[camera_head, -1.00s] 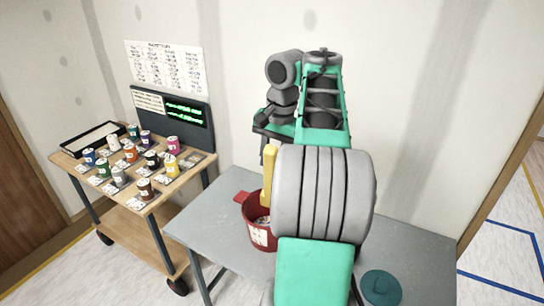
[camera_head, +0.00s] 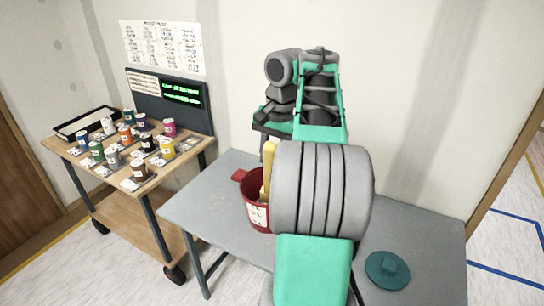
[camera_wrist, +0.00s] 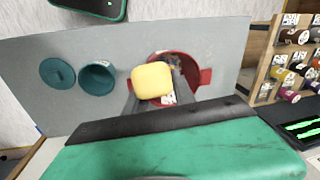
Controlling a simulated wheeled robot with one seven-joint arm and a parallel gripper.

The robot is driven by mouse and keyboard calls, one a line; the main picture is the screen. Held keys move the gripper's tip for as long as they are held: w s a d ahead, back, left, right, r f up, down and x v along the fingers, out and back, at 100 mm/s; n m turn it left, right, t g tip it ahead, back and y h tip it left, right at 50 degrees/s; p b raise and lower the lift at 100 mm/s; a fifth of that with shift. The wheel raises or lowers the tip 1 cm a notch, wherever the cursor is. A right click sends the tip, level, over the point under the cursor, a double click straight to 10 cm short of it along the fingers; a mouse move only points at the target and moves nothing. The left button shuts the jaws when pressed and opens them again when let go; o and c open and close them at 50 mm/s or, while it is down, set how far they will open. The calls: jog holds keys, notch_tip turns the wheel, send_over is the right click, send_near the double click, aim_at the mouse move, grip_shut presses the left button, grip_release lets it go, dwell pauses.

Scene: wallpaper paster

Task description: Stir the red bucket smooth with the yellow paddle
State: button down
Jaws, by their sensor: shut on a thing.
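The red bucket (camera_head: 256,212) stands on the grey table, with a white label on its front and red tabs at its rim. The yellow paddle (camera_head: 267,163) stands roughly upright with its lower part inside the bucket. In the wrist view the paddle's blocky yellow top (camera_wrist: 152,79) covers part of the bucket (camera_wrist: 191,67). My gripper (camera_wrist: 155,98) is shut on the paddle, above the bucket. In the head view my arm hides much of the gripper and the bucket's right side. The bucket's contents are mostly hidden.
A teal lid (camera_head: 388,270) lies on the table (camera_head: 210,210) at right. A teal bucket (camera_wrist: 97,79) stands between that lid and the red bucket. A wooden cart (camera_head: 125,205) with several small paint cans stands at left. A wall is close behind the table.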

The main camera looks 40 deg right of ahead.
jog(key=w+f+b, duration=0.1)
jog(key=f+b, duration=0.1)
jog(key=f, duration=0.1)
jog(key=w+d+f+b, duration=0.1)
jog(key=f, duration=0.2)
jog(key=w+d+f+b, duration=0.1)
jog(key=f+b, duration=0.1)
jog(key=f, duration=0.1)
jog(key=shift+d+b, duration=0.25)
jog(key=shift+b, duration=0.05)
